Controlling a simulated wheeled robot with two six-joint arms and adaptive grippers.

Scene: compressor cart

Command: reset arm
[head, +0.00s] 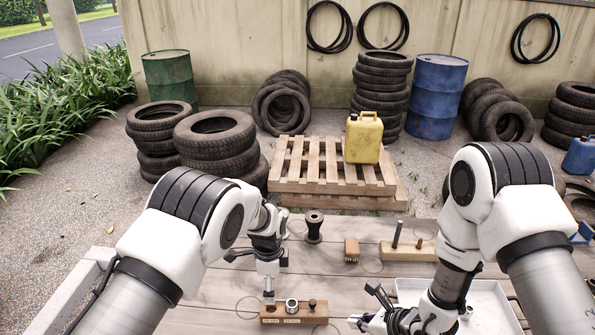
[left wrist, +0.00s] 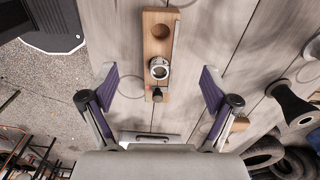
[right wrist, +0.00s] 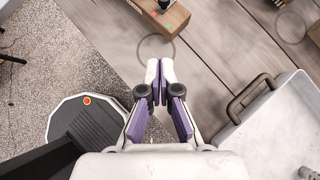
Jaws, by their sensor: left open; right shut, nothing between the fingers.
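My left gripper (left wrist: 159,95) is open and empty. In the left wrist view it hangs above the table, its fingers on either side of a wooden block (left wrist: 157,45). The block has an empty round hole, a metal ring fitting and a dark knob. In the head view this block (head: 285,318) lies at the table's front, just below my left gripper (head: 268,285). My right gripper (right wrist: 159,68) is shut and empty, near the corner of a white tray (right wrist: 262,130). In the head view my right gripper (head: 362,318) is low at the front, right of the block.
The white tray (head: 490,300) lies at the right. A pallet (head: 300,165) with a yellow can (head: 363,138) stands behind the table.

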